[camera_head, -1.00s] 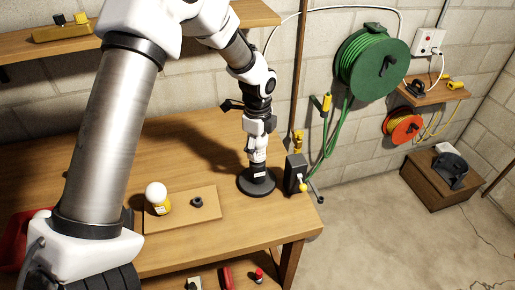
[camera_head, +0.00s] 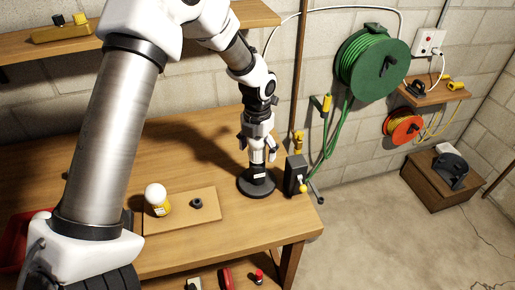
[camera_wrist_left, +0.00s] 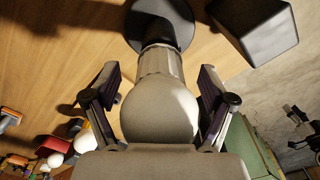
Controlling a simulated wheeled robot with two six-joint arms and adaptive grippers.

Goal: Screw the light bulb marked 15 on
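A white round bulb (camera_wrist_left: 160,108) with a ribbed pale neck stands at the black round base (camera_wrist_left: 160,20), which also shows on the bench in the head view (camera_head: 256,185). My left gripper (camera_head: 259,150) points down over it. In the left wrist view my left gripper (camera_wrist_left: 160,75) has one finger on each side of the bulb, with gaps, so it is open. Another white bulb with a yellow lower part (camera_head: 157,199) stands on a wooden board. I cannot read a 15 on either bulb. My right gripper is not in view.
The wooden board (camera_head: 207,211) also carries a small dark ring (camera_head: 197,203). A dark box (camera_head: 295,174) with a yellow knob stands just right of the base. A green hose reel (camera_head: 372,63) hangs on the wall. The bench front right is clear.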

